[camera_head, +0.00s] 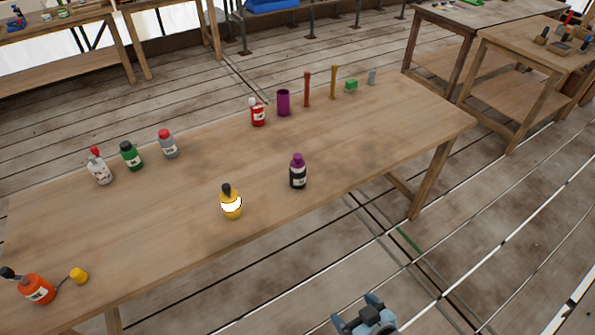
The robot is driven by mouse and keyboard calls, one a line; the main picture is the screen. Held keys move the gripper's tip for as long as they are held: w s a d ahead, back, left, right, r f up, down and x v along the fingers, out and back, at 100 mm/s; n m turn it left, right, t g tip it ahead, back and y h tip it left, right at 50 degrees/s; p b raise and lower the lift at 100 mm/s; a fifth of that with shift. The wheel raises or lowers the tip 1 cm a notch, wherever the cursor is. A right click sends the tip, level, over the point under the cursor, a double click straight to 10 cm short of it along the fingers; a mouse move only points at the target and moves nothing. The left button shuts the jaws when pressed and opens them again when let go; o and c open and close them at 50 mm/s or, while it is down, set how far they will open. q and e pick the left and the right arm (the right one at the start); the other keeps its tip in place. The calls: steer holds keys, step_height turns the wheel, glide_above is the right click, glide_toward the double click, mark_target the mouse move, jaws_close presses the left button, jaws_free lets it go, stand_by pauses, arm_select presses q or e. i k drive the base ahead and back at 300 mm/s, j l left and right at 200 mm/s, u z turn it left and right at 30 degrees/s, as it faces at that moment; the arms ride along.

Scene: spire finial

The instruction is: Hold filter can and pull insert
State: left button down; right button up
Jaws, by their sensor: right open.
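A purple open-topped cylinder (283,103), which may be the filter can, stands upright near the far edge of the wooden table (330,210). I cannot make out an insert inside it from here. A dark bottle with a purple cap (298,172) stands nearer, in the middle of the table. My right gripper (365,314) is at the bottom of the view, open and empty, off the near side of the table and well apart from everything on it. My left gripper is out of view.
A yellow bottle (231,202) stands near the front edge. Several bottles are at left. The table's right part is clear.

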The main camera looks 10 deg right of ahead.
mark_target(298, 164)
steer(key=i+l+u, duration=0.1)
steer(key=l, duration=0.3)
steer(key=i+l+u, duration=0.15)
steer(key=l, duration=0.25)
steer(key=i+l+u, duration=0.1)
steer(key=l, duration=0.3)
steer(key=i, duration=0.05)
